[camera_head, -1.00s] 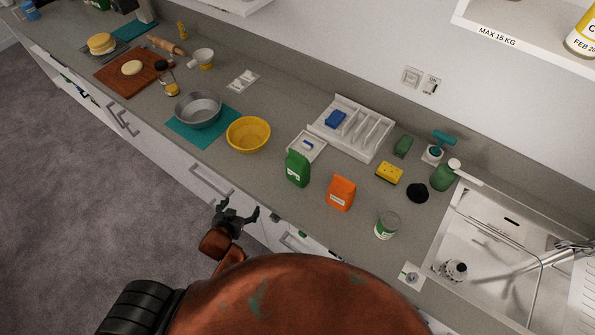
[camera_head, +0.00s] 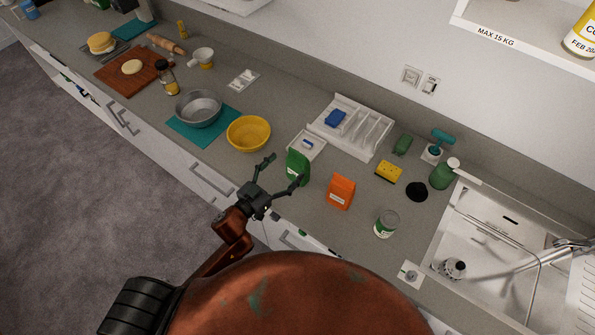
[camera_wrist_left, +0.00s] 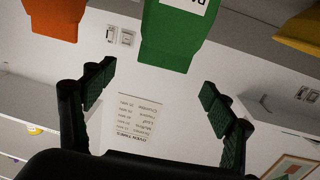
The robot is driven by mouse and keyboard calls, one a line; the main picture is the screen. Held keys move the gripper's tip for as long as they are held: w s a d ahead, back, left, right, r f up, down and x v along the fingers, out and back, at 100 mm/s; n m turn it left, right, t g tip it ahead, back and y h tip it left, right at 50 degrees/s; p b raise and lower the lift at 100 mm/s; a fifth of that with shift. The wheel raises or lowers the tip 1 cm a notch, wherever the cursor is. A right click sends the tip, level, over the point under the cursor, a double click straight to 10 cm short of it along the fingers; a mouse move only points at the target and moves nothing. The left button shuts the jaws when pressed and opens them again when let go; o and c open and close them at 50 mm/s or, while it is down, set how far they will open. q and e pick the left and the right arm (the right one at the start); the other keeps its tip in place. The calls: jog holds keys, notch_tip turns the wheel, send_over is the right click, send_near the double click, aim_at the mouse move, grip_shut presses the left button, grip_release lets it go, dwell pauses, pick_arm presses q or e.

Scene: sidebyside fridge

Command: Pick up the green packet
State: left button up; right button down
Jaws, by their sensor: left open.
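The green packet (camera_head: 297,166) stands upright on the grey counter, just left of the orange packet (camera_head: 340,192). My left gripper (camera_head: 283,169) is open and empty at the counter's front edge, with its fingers pointing toward the green packet. One fingertip overlaps the packet's lower part in the head view; I cannot tell whether it touches. In the left wrist view, which looks upside down, the green packet (camera_wrist_left: 172,38) shows beyond and between the open fingers (camera_wrist_left: 160,82). The orange packet (camera_wrist_left: 58,18) is off to the left there. My right gripper is not in view.
A yellow bowl (camera_head: 248,133) stands left of the green packet, and a small white tray (camera_head: 315,147) lies behind it. A white divided organizer (camera_head: 372,130) is farther back. A can (camera_head: 386,224) and the sink (camera_head: 490,235) lie to the right.

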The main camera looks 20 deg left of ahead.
aim_at(297, 155)
pick_arm(q)
jog(key=x, duration=0.5)
jog(key=p+x, duration=0.1)
jog(key=x, duration=0.1)
jog(key=shift+w+a+f, duration=0.2)
jog(key=shift+w+f, duration=0.1)
jog(key=shift+s, duration=0.1)
jog(key=shift+c, duration=0.6)
jog(key=shift+r, duration=0.1)
jog(key=c, duration=1.9)
